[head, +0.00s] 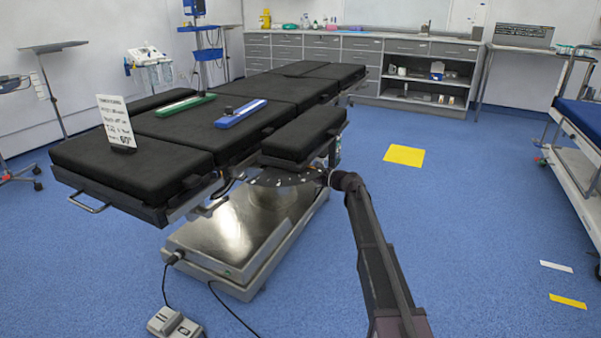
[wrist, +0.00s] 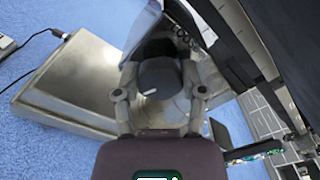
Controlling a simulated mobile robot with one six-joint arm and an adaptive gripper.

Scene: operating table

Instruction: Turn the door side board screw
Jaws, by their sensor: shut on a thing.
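The screw is a dark round knob (wrist: 158,82) with a short white mark on its face, in the middle of the wrist view. My gripper (wrist: 160,92) has one finger on each side of the knob and is shut on it. The black side board (head: 305,130) sticks out from the near right side of the operating table (head: 185,138), flat and about level with the table top. In the head view my gripper (head: 333,180) is just below this board, at the table's side. My arm hides the knob there.
The steel table base (head: 235,235) stands below and left of my gripper. A pedal (head: 172,323) and its cables lie on the floor in front. A white sign (head: 116,121), a green bar (head: 185,106) and a blue bar (head: 241,112) rest on the table.

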